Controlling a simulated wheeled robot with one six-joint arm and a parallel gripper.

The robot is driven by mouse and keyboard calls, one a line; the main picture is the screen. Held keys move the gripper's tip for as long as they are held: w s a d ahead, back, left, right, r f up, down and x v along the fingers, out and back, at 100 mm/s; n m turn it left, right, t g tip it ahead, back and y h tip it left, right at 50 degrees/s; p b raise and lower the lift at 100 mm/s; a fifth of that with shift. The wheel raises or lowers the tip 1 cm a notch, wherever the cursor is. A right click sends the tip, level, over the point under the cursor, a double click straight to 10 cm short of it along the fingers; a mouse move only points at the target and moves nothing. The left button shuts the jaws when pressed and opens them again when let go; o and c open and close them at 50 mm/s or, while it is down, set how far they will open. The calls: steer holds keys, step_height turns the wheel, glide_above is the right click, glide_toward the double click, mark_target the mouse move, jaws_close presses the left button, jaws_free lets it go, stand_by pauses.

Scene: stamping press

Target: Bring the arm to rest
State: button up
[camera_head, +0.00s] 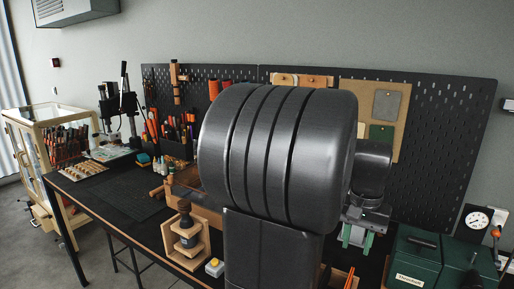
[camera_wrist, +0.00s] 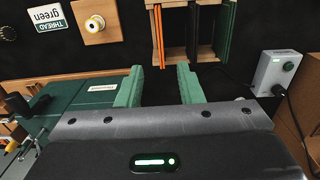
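My gripper (camera_wrist: 161,74) shows in the wrist view with its two green fingers well apart and nothing between them. Dark bench top shows below and between the fingertips. In the head view my gripper (camera_head: 356,237) hangs at the end of my arm, to the right of the large dark arm link. It is over the right part of the bench, left of the green case (camera_head: 413,262). My arm's large link hides the middle of the bench in the head view.
In the wrist view a wooden holder (camera_wrist: 205,54) stands beyond the fingers. The pegboard (camera_head: 440,130) stands behind the bench.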

mark_target(348, 282)
step_height(348, 282, down, 12)
steer(key=shift+f, duration=0.1)
steer(key=shift+p, duration=0.7)
step_height(348, 282, up, 8)
steer(key=p, duration=0.5)
steer(key=shift+r+p, duration=0.2)
steer(key=shift+p, duration=0.1)
